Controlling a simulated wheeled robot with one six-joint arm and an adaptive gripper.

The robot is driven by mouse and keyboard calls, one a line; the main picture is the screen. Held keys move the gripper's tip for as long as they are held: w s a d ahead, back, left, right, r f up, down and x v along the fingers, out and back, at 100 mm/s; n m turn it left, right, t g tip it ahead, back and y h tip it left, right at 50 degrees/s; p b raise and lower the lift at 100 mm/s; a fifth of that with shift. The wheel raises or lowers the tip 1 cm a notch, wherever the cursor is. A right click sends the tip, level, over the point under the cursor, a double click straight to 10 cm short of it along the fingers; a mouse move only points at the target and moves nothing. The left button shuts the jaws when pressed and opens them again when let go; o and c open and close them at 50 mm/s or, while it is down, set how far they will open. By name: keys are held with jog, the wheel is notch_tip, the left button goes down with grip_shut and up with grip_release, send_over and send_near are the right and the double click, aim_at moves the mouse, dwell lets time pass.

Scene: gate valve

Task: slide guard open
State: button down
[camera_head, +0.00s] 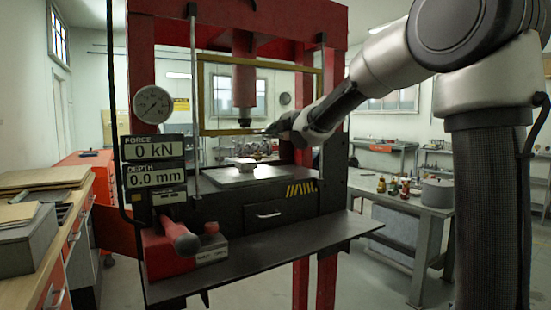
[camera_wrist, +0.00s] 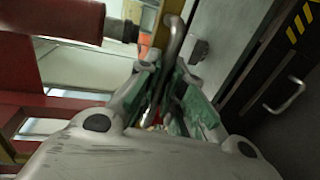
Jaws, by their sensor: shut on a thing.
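The guard (camera_head: 225,132) is a yellow-framed clear panel in front of the red press, between its two uprights. Its lower bar is level with the bottom of the ram, with a gap above the press bed. My gripper (camera_head: 272,129) is at this lower bar, right of its middle. In the wrist view my gripper (camera_wrist: 163,82) has its green-padded fingers closed around a grey curved handle (camera_wrist: 174,38).
The press ram (camera_head: 244,85) hangs behind the guard, above the press bed (camera_head: 235,178). A dark shelf (camera_head: 270,250) juts out at the front. A gauge (camera_head: 151,104) and force and depth displays (camera_head: 153,163) are at left. A side table (camera_head: 400,200) stands at right.

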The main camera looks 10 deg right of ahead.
aim_at(269, 114)
notch_tip(269, 114, up, 7)
jog(key=shift+f, duration=0.2)
dwell(0.3)
jog(key=c, duration=1.5)
grip_release()
jog(key=shift+c, duration=0.2)
jog(key=v, duration=1.2)
